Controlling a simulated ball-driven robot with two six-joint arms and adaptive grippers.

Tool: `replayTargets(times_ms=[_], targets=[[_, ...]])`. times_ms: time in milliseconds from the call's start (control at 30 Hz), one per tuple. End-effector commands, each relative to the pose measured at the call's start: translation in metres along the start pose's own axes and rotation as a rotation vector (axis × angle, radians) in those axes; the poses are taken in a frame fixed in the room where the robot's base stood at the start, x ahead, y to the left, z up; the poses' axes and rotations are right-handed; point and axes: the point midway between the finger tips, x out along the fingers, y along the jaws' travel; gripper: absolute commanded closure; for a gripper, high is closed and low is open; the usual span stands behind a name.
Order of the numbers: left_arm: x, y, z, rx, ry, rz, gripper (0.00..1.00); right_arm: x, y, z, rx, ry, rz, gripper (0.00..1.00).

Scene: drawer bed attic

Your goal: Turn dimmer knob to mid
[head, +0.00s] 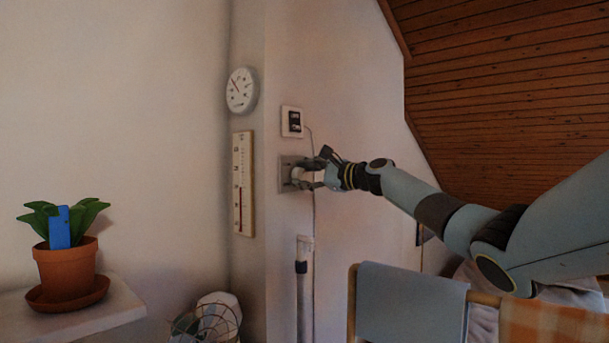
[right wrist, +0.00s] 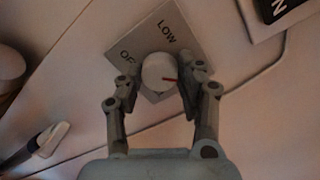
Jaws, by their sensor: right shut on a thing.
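The dimmer knob (right wrist: 158,72) is a round white knob with a red pointer mark, on a grey square wall plate (right wrist: 196,24). The plate (head: 285,182) also shows in the head view, on the wall below a small thermostat-like box. In the right wrist view the plate reads LOW and part of OFF; the rest is hidden by the fingers and knob. The red mark points to the right in that view. My right gripper (right wrist: 165,80) is shut on the knob, one finger on each side. It also shows in the head view (head: 311,177). My left gripper is not in view.
A white box with a dark display (head: 292,122) hangs above the plate, its cable running down beside it. A round dial (head: 241,90) and a thermometer (head: 243,184) hang to the left. A rack with a grey cloth (head: 410,305) stands below my right arm.

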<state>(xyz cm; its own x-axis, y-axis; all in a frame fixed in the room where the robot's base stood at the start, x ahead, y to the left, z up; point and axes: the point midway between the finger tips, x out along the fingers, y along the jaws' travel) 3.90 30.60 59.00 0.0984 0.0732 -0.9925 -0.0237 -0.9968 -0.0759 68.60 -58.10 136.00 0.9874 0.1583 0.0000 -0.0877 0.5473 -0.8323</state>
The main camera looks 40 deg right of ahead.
Motion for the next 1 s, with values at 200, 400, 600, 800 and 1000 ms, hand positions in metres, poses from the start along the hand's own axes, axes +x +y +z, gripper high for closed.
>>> replayTargets(times_ms=[200, 400, 600, 800, 1000], targets=[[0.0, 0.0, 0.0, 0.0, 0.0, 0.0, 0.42, 0.0, 0.002, -0.001, 0.005, 0.002, 0.003, 0.95], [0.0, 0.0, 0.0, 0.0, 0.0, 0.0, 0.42, 0.0, 0.002, -0.002, 0.004, 0.002, 0.003, 0.58], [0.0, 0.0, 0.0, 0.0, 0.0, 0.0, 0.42, 0.0, 0.001, -0.001, 0.003, 0.001, 0.002, 0.4], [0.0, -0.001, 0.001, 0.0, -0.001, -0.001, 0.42, -0.001, 0.001, -0.001, 0.003, 0.001, 0.001, 0.4], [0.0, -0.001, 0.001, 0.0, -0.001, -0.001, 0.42, -0.019, 0.001, -0.003, -0.002, 0.004, 0.002, 0.4]])
